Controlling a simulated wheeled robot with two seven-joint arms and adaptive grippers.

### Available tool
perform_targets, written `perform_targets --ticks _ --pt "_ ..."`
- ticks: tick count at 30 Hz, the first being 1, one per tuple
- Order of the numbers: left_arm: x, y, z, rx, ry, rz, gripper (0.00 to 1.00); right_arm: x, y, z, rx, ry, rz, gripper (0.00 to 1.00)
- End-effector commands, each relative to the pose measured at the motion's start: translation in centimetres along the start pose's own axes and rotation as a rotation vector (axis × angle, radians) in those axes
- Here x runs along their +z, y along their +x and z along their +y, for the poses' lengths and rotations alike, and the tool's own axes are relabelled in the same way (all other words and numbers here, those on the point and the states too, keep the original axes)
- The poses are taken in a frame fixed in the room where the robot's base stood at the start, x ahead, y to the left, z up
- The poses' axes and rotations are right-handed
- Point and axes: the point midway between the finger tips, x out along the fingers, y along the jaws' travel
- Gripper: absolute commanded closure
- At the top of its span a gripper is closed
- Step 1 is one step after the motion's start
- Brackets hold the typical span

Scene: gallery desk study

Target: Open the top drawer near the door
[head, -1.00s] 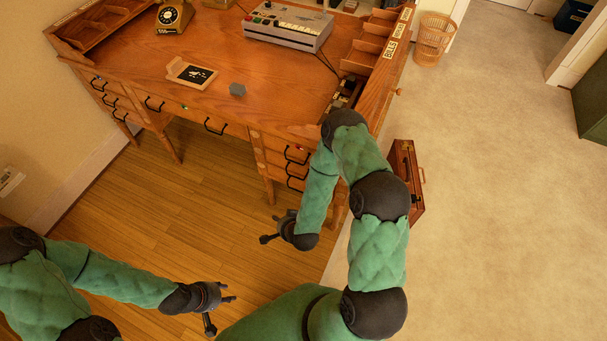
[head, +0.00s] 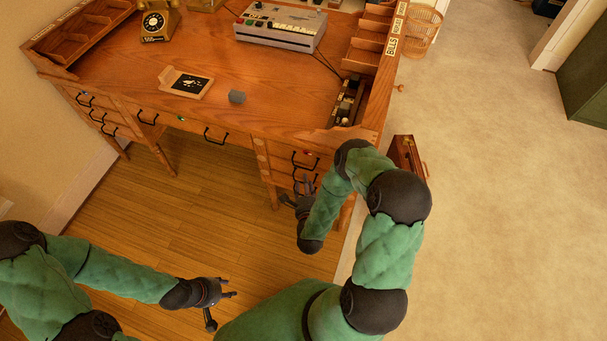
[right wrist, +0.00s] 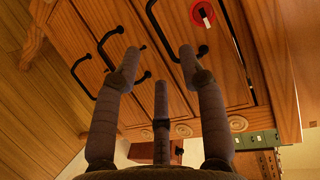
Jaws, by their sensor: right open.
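The right-hand drawer stack of the wooden desk stands nearest the door side. Its top drawer (head: 291,153) is closed, with a black bar handle (head: 304,165) and a small red marker. In the right wrist view, the red ring (right wrist: 202,13) marks that drawer, and its black handle (right wrist: 172,52) appears between my fingers. My right gripper (head: 296,191) is open and empty, just in front of the stack and below the top handle; contact is not visible. My left gripper (head: 221,309) is over the floor, away from the desk; its fingers look spread and empty.
Lower drawers with similar handles (right wrist: 105,50) sit beneath the top one. A brown case (head: 405,156) stands on the floor right of the desk.

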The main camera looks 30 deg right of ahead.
Motion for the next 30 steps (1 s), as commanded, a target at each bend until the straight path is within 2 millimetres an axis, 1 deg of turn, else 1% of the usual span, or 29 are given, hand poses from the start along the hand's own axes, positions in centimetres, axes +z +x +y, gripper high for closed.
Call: perform_targets --ticks 1,3,9,15,23,26,27,28,30 --pt "0.0 0.5 -0.2 0.0 0.0 0.0 0.6 0.0 1.1 0.1 -0.003 0.0 0.0 0.59" --pt "0.0 0.8 -0.3 0.0 0.0 0.0 0.6 0.0 2.2 0.2 -0.001 -0.001 -0.001 0.59" --pt "-0.1 1.4 -0.5 0.0 0.0 0.0 0.6 0.1 4.8 0.2 0.001 -0.001 -0.002 0.59" --pt "-0.1 1.6 -0.6 0.0 0.0 0.0 0.6 0.1 5.9 0.1 0.003 -0.001 -0.002 0.59" --pt "-0.1 1.6 -0.6 0.0 0.0 0.001 0.6 0.1 5.9 0.1 0.003 -0.002 -0.002 0.59" --pt "-0.1 1.6 -0.6 0.0 0.0 0.0 0.6 0.1 5.9 0.1 0.003 -0.002 -0.002 0.84" --pt "-0.1 1.6 -0.6 0.0 0.0 0.0 0.6 0.1 5.9 0.1 0.003 -0.002 -0.002 0.95" --pt "-0.1 1.6 -0.6 0.0 0.0 0.0 0.6 0.1 5.9 0.1 0.003 -0.002 -0.002 1.0" --pt "-0.1 1.6 -0.6 0.0 0.0 0.0 0.6 0.1 5.9 0.1 0.003 -0.001 -0.002 1.0"
